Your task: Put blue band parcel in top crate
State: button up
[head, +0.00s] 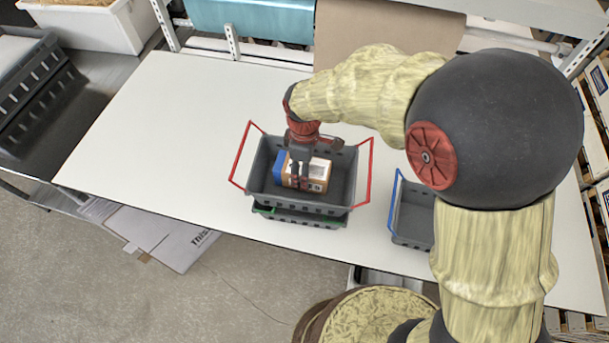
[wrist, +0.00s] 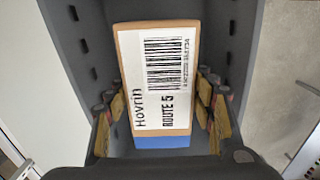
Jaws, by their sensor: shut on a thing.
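The blue band parcel (head: 318,174) is a brown box with a white label and a blue band at one end. It is inside the top crate (head: 347,184), a grey crate with red handles. In the wrist view the parcel (wrist: 158,80) lies between the crate's grey walls (wrist: 80,50), label facing the camera, blue band at the near end. My gripper (head: 301,182) reaches down into the crate and is shut on the parcel. Its fingers (wrist: 161,118) press on both sides of the box. Whether the parcel touches the crate floor cannot be told.
The top crate is stacked on another grey crate with green handles (head: 300,217). A grey crate with a blue handle (head: 412,215) stands to the right, partly behind my arm. The white table (head: 150,140) is clear on the left.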

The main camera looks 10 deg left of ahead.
jog(key=shift+f, duration=1.8)
jog(key=shift+s, duration=0.1)
jog(key=shift+f, duration=0.15)
jog(key=o, duration=1.6)
notch_tip(320, 180, up, 12)
jog(key=shift+r, duration=0.15)
